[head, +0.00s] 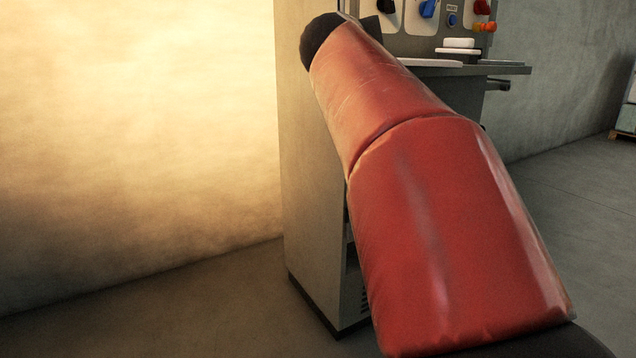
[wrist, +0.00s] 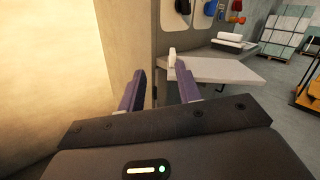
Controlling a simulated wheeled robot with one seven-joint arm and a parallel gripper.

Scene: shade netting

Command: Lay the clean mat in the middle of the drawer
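My gripper (wrist: 160,70) shows in the wrist view with its two purple fingers apart and nothing visible between them. It points toward the grey cabinet (wrist: 183,42). A pale flat sheet or panel (wrist: 215,70) lies at worktop height to the right of the fingers; I cannot tell whether it is the mat. A thin pale edge (head: 430,63) shows on the worktop in the head view. No open drawer can be made out. In the head view my red-sleeved arm covers much of the cabinet front and hides my gripper.
A white stack (head: 458,46) sits on the grey worktop (head: 510,70). Coloured knobs (head: 428,8) are on the panel above. A plain wall (head: 140,120) stands at left. Pallet loads (wrist: 287,30) and an orange cart (wrist: 308,88) stand far right; floor between is clear.

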